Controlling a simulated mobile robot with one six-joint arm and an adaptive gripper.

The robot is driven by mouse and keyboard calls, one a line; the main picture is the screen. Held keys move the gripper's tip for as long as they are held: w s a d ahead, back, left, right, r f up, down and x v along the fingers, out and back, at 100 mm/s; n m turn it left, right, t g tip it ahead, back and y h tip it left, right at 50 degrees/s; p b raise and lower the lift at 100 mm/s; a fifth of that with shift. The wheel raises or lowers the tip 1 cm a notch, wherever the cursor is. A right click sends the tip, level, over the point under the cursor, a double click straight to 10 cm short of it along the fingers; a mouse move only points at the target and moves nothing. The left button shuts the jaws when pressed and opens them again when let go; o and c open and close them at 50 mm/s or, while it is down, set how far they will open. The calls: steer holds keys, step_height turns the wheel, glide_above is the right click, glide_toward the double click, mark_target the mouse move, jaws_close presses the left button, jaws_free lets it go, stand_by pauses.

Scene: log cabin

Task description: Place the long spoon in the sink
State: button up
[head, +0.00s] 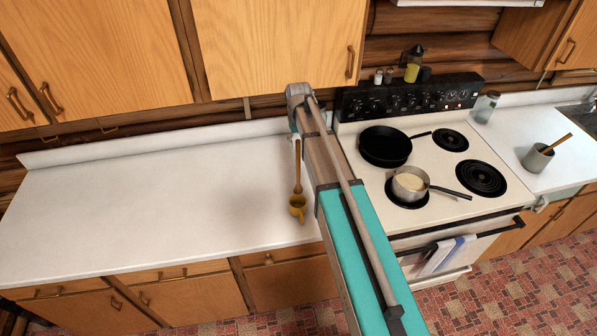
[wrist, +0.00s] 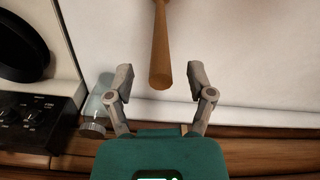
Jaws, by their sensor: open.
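The long spoon (head: 297,172) lies on the white counter left of the stove, its brown handle pointing to the wall. Its near end meets a mustard cup-like shape (head: 297,207); I cannot tell whether that is its bowl or a separate cup. In the wrist view the handle (wrist: 160,45) ends between the fingertips of my gripper (wrist: 159,74). My gripper is open, one finger on each side, with visible gaps to the handle. In the head view my arm hides most of the gripper. The sink (head: 590,108) shows only partly at the far right edge.
The stove (head: 440,215) stands between this counter and the sink side, carrying a black frying pan (head: 384,146) and a saucepan (head: 410,184). A grey cup with a wooden utensil (head: 538,157) and a glass jar (head: 487,107) stand right of it.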

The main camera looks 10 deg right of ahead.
steer(key=shift+f+b, duration=2.35)
steer(key=shift+f, duration=0.1)
jaws_close()
